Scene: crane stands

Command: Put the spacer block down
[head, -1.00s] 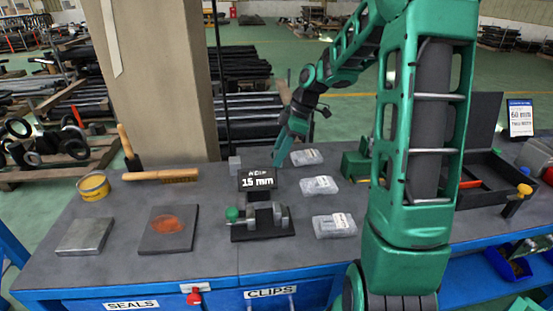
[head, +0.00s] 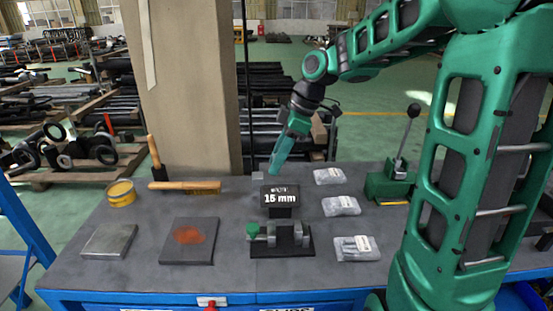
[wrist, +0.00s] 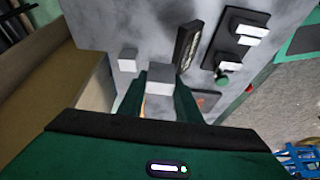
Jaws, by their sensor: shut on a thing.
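My gripper (head: 275,170) points down behind the 15 mm sign (head: 281,197) at the far side of the bench. In the wrist view, my gripper (wrist: 160,95) is shut on a light grey spacer block (wrist: 159,78), held between the fingertips.
A black clamp fixture with a green knob (head: 253,230) stands in front of the sign. Clear bags (head: 340,206) lie to its right. A brush (head: 185,187), yellow tin (head: 121,193), stained dark plate (head: 188,240) and metal plate (head: 109,240) are left. A column rises behind.

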